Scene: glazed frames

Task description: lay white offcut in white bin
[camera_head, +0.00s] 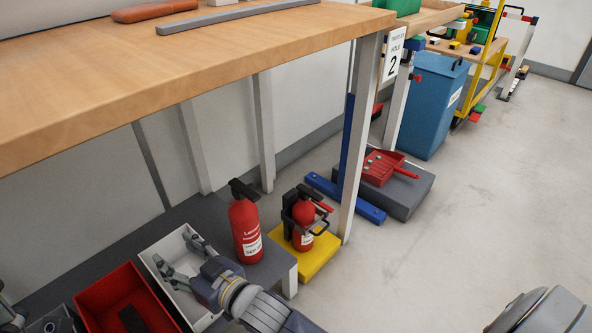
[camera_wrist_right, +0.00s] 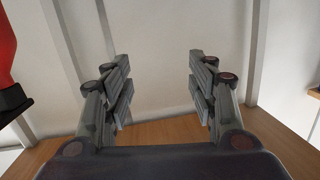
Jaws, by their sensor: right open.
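The white bin (camera_head: 154,257) is an open box on the low grey shelf at the lower left, beside a red bin. My right gripper (camera_head: 177,262) is over the white bin's opening, its fingers spread apart. In the right wrist view, the fingers (camera_wrist_right: 160,88) are wide open with nothing between them. I cannot make out a white offcut for certain; the gripper and wrist cover part of the bin's inside. A grey part at the lower left corner (camera_head: 12,316) may be my left gripper, but it is cut off.
The red bin (camera_head: 92,312) stands left of the white bin. Open floor (camera_head: 480,200) lies to the right.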

